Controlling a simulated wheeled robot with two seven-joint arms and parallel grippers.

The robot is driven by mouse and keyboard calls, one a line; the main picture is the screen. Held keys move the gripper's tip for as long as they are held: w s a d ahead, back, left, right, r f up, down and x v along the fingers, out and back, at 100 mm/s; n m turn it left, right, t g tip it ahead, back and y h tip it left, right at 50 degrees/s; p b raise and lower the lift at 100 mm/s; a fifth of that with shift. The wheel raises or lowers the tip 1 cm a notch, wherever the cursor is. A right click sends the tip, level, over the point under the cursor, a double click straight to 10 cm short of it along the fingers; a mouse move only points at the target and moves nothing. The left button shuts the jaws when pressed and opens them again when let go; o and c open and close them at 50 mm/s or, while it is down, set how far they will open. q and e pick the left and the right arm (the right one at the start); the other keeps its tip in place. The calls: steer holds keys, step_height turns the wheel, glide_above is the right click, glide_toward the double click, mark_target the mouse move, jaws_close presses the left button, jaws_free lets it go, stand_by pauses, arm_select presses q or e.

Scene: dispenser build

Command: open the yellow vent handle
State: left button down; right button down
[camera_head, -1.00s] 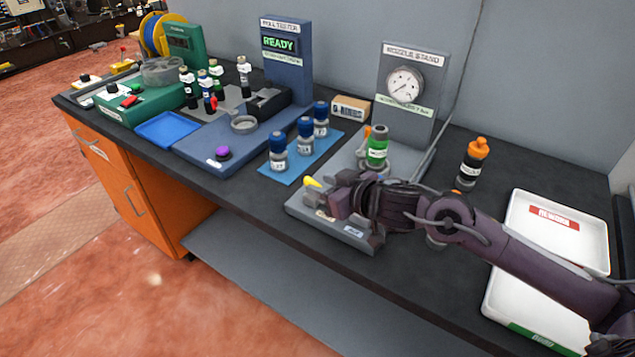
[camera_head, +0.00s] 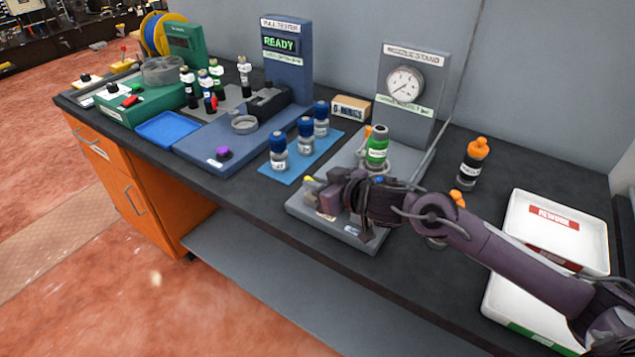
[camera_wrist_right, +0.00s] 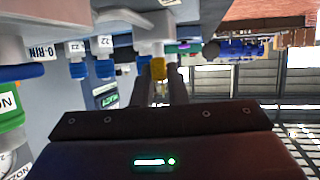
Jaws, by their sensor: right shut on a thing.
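The yellow vent handle (camera_head: 309,180) is on the nozzle stand's grey base (camera_head: 297,206), near its front left corner. Only a small part of it shows past my right gripper (camera_head: 314,188). In the right wrist view the yellow handle (camera_wrist_right: 157,68) lies between the two fingers of my right gripper (camera_wrist_right: 159,76), which is shut on it. The nozzle stand's upright panel (camera_head: 421,58) carries a round gauge (camera_head: 405,84). A green-banded bottle (camera_head: 377,147) stands upright on the base behind my gripper. My left gripper is not in view.
Blue-capped bottles (camera_head: 278,152) stand on a blue mat (camera_head: 300,168) to the left. An orange-capped bottle (camera_head: 472,163) stands to the right, near a white rework tray (camera_head: 522,204). My right arm covers part of the base and table.

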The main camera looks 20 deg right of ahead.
steer(key=shift+d+r+n+y+p, duration=0.15)
steer(key=shift+r+n+y+p, duration=0.1)
steer(key=shift+n+y+p, duration=0.4)
steer(key=shift+w+f+n+g+y+p, duration=0.1)
steer(key=shift+f+n+g+y+p, duration=0.1)
steer(key=shift+n+g+y+p, duration=0.6)
steer(key=c, duration=1.4)
jaws_free()
steer(key=shift+c, duration=0.2)
steer(key=shift+d, duration=0.1)
steer(key=b+v, duration=0.1)
steer(key=v, duration=0.6)
steer(key=shift+f, duration=0.15)
steer(key=shift+s+d+r, duration=0.2)
steer(key=shift+s+r, duration=0.05)
